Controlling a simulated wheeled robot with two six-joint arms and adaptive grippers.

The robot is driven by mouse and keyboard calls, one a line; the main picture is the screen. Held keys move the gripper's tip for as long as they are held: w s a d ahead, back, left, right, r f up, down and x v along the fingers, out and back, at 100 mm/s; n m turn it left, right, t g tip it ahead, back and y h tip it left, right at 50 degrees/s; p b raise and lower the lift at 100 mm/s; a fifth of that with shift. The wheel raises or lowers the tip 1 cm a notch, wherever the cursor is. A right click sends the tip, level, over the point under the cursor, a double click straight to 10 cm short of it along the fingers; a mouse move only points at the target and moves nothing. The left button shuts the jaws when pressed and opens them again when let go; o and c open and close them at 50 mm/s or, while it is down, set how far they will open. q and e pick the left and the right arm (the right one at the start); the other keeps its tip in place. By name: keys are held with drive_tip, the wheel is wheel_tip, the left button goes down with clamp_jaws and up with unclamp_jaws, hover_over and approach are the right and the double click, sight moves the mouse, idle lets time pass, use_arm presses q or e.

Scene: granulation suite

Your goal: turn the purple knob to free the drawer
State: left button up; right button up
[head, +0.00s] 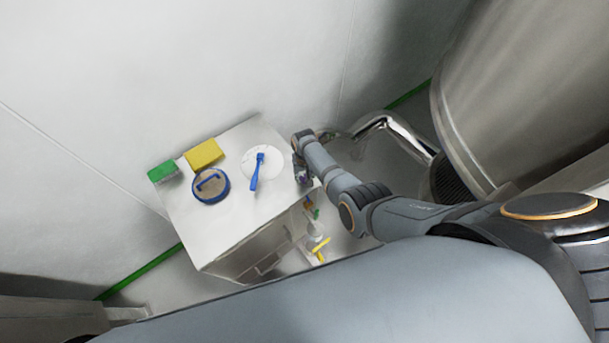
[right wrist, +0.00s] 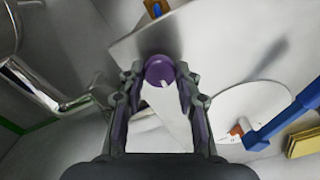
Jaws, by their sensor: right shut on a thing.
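The purple knob (right wrist: 160,69) sits between the two fingertips of my right gripper (right wrist: 160,78) in the right wrist view, its rounded face showing with a pale pointer mark below it. The fingertips touch it from both sides. In the head view my right gripper (head: 302,170) is at the right edge of the white cabinet (head: 225,235), and its wrist hides most of the knob. The cabinet's drawer front (head: 262,264) is seen at a steep angle; I cannot tell whether it stands out. My left gripper is not in view.
On the cabinet top are a green block (head: 162,171), a yellow block (head: 204,153), a blue-rimmed round lid (head: 211,187) and a white disc (head: 263,160) with a blue-handled tool. A yellow-handled fitting (head: 320,249) is beside the cabinet. A steel pipe (head: 385,121) and large vessel (head: 520,90) stand right.

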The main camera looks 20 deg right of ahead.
sight(304, 178)
idle(0.3)
drive_tip(key=o, duration=1.1)
drive_tip(key=shift+o, duration=0.2)
wheel_tip(304, 178, up, 12)
drive_tip(key=shift+a, duration=0.1)
